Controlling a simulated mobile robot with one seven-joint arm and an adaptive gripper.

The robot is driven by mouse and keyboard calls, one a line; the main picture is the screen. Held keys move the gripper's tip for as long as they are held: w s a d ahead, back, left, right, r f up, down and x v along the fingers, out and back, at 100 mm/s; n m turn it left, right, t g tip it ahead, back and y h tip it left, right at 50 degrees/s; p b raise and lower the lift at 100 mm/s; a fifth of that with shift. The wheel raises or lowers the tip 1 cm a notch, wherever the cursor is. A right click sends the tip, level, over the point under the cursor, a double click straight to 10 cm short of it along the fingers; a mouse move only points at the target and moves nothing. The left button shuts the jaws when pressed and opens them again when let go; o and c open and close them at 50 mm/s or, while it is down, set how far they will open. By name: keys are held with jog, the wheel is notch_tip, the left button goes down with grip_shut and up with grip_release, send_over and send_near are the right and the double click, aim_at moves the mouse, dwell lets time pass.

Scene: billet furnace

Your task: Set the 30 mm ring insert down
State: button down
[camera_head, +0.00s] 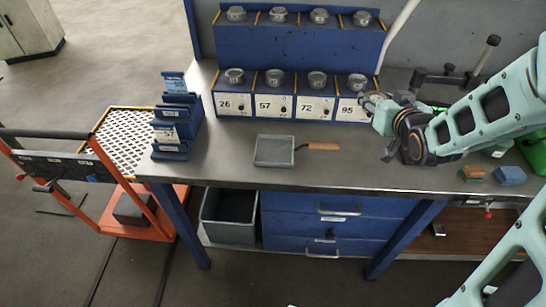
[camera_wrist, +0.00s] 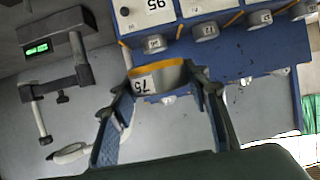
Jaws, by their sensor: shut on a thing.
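My gripper (camera_wrist: 166,90) is shut on a pale, round, band-like piece with an orange rim, the ring insert (camera_wrist: 158,78). A label on it seems to read 75, though the view is turned, so I cannot be sure. In the head view my gripper (camera_head: 377,101) is in front of the right end of the blue rack (camera_head: 298,104), by the place numbered 95. The ring is mostly hidden there. In the wrist view it is between the fingers, with the bench surface behind; whether it touches anything below I cannot tell.
The rack carries grey round pieces in two rows. A flat grey plate with a wooden handle (camera_head: 274,151) lies on the bench. A blue stepped holder (camera_head: 176,125) stands left, and brown and blue blocks (camera_head: 510,175) lie right.

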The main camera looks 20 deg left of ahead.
jog(key=s+a+f+n+g+y+b, duration=0.2)
jog(key=s+a+f+n+y+b, duration=0.15)
jog(key=a, duration=0.35)
jog(key=n+g+y+b, duration=0.3)
jog(key=n+y+b, duration=0.1)
jog(key=b, duration=0.7)
send_over(275, 152)
jog(key=shift+h, duration=0.25)
jog(key=f, duration=0.7)
jog(key=d+f, duration=0.1)
jog(key=f, duration=0.3)
jog(key=shift+s+f, duration=0.15)
jog(key=shift+f, duration=0.2)
jog(key=shift+a+f, duration=0.3)
jog(key=shift+a, duration=0.05)
jog(key=f, duration=0.1)
jog(key=b, duration=0.1)
jog(key=f, duration=0.1)
jog(key=shift+w+a+f, duration=0.25)
jog(key=shift+f, duration=0.05)
jog(key=shift+f+b, duration=0.35)
jog(key=shift+f, duration=0.1)
